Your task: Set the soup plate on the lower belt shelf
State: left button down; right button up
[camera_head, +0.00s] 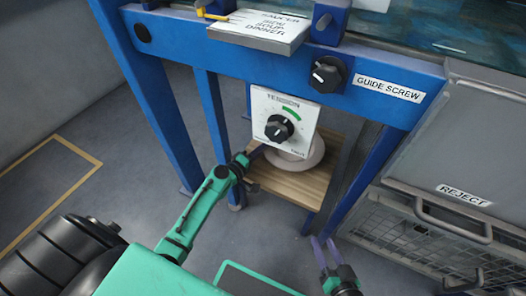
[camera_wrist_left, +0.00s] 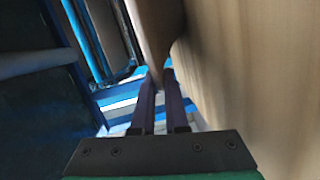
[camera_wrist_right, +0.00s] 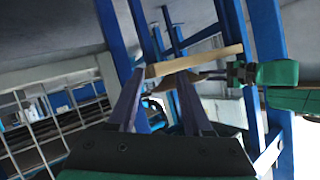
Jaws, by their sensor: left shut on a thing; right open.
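The pale soup plate (camera_head: 300,161) is partly hidden behind the tension panel, over the wooden lower shelf (camera_head: 285,184). My left gripper (camera_head: 260,152) reaches in from the left and is shut on the plate's near left rim. In the left wrist view its fingers close on a beige edge (camera_wrist_left: 155,30), with the wooden surface (camera_wrist_left: 240,60) close on the right. Whether the plate touches the shelf is hidden. My right gripper (camera_head: 322,244) is open and empty, low in front of the frame. The right wrist view shows the shelf's edge (camera_wrist_right: 200,60) beyond its fingers.
The tension panel (camera_head: 283,120) with its black knob hangs right over the plate. Blue legs (camera_head: 215,125) flank the shelf. A guide screw knob (camera_head: 328,74) sits on the blue beam. A reject bin with a wire cage (camera_head: 410,255) stands at right. Floor at left is clear.

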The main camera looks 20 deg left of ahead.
pick_arm(q)
jog(key=c, duration=1.4)
grip_release()
jog(key=o, duration=0.5)
jog(key=shift+r, duration=0.15)
jog(key=shift+s+a, duration=0.1)
jog(key=shift+s, duration=0.25)
jog(key=v, duration=1.1)
jog(key=shift+s+b, duration=0.15)
jog(key=shift+b, duration=0.25)
